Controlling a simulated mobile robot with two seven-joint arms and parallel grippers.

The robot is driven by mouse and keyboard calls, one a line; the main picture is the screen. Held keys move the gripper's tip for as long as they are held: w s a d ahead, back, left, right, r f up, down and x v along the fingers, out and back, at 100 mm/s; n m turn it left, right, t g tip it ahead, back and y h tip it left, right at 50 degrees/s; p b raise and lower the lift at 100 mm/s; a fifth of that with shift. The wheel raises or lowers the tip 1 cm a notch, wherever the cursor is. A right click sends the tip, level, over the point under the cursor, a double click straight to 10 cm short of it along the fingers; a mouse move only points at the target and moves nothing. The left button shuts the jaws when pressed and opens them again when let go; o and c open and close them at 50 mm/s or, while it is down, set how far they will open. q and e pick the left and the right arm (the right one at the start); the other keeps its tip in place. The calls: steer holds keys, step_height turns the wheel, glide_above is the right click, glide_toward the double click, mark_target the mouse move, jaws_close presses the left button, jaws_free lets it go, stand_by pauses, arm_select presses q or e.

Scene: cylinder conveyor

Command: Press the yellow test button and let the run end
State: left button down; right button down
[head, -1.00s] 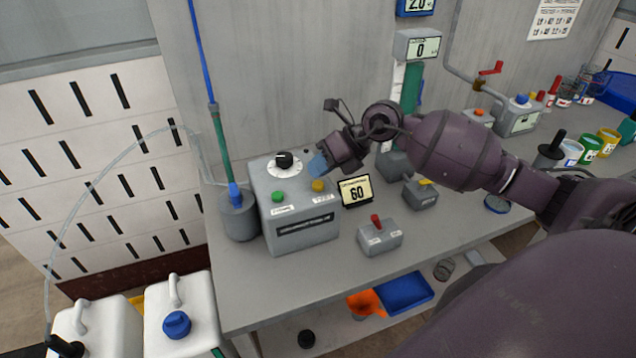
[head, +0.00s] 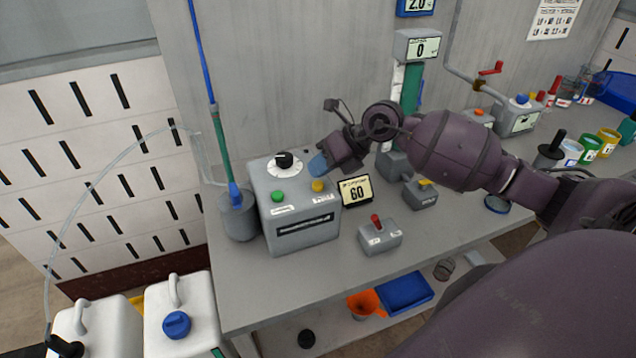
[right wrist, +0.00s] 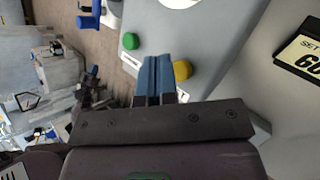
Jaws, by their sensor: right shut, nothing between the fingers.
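The yellow button (head: 318,185) sits on top of a grey control box (head: 303,232), right of a green button (head: 278,196) and in front of a black knob (head: 284,160). My right gripper (head: 318,164) is shut and empty, its blue fingertips just behind and above the yellow button in the head view. In the right wrist view, the shut blue fingers (right wrist: 157,72) lie between the green button (right wrist: 131,41) and the yellow button (right wrist: 182,70), close beside the yellow one. I cannot tell whether they touch it. My left gripper is not in view.
A "60" display card (head: 356,190) stands right of the control box. A small box with a red switch (head: 379,236) and one with a yellow switch (head: 420,194) sit further right. A grey cylinder with a hose (head: 238,216) stands left.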

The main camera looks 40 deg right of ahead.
steer(key=shift+f, duration=0.1)
steer(key=shift+f, duration=0.35)
steer(key=shift+f, duration=0.1)
stand_by(0.5)
steer(key=shift+f+b, duration=0.2)
steer(key=shift+b, duration=0.15)
steer(key=shift+f, duration=0.25)
steer(key=shift+r, duration=0.1)
stand_by(0.5)
steer(key=shift+r+p, duration=0.55)
steer(key=shift+r, duration=0.35)
